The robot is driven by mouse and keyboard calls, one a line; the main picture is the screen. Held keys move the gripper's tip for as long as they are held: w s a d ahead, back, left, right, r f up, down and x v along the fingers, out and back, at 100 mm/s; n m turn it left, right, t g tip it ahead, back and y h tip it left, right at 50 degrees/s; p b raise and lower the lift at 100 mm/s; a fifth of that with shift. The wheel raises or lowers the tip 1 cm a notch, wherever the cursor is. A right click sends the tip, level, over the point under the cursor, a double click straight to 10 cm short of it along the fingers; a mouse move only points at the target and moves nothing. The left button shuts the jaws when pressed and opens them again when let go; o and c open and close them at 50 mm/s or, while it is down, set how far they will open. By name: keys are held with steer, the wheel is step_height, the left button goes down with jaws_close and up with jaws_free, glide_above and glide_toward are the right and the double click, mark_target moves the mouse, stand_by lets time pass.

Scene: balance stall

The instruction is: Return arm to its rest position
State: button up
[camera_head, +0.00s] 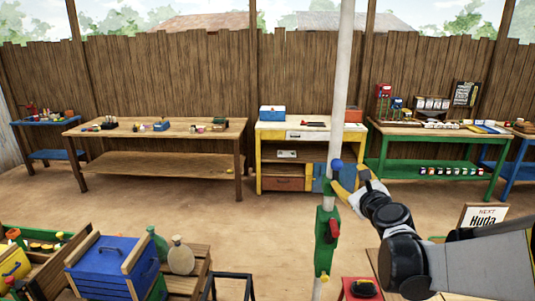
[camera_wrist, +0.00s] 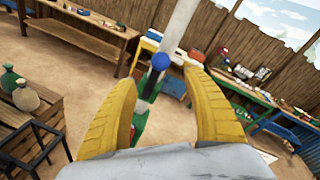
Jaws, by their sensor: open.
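My gripper (camera_head: 352,187) is raised beside the white upright pole (camera_head: 344,80), with my arm coming in from the lower right. In the wrist view, its two yellow fingers (camera_wrist: 162,78) are spread apart with nothing held between them. A blue knob (camera_head: 337,164) on the pole shows between the fingertips in the wrist view (camera_wrist: 160,61). I cannot tell how far beyond the tips it is. Below it on the pole is a green box (camera_head: 325,255) with a red handle (camera_head: 334,228), partly hidden by a finger in the wrist view.
A wooden table (camera_head: 210,131), a yellow bench (camera_head: 270,130) and a green table (camera_head: 440,131) stand along the fence. A blue crate (camera_head: 105,262) and a jug (camera_head: 181,258) are at lower left. A sign (camera_head: 484,216) stands at right. The middle floor is open.

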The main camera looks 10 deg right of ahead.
steer(key=s+a+f+n+g+y+b, duration=0.2)
steer(key=s+a+f+n+b, duration=0.3)
steer(key=a+n, duration=0.4)
steer(key=s+a+f+n+g+y+b, duration=0.2)
steer(key=s+a+f+n+g+y, duration=0.1)
steer(key=s+a+f+n, duration=0.5)
steer(key=s+a+f+n+g+h+b, duration=0.1)
steer(key=s+f+n+g+b, duration=0.1)
steer(key=s+f+n, duration=0.2)
steer(key=s+a+f+n+g+h+b, duration=0.1)
steer(key=s+f+n, duration=0.4)
steer(key=s+n, duration=0.5)
steer(key=shift+s+g+b, duration=0.2)
steer(key=shift+g+b, duration=0.4)
steer(key=shift+g, duration=0.1)
steer(key=shift+a, duration=0.1)
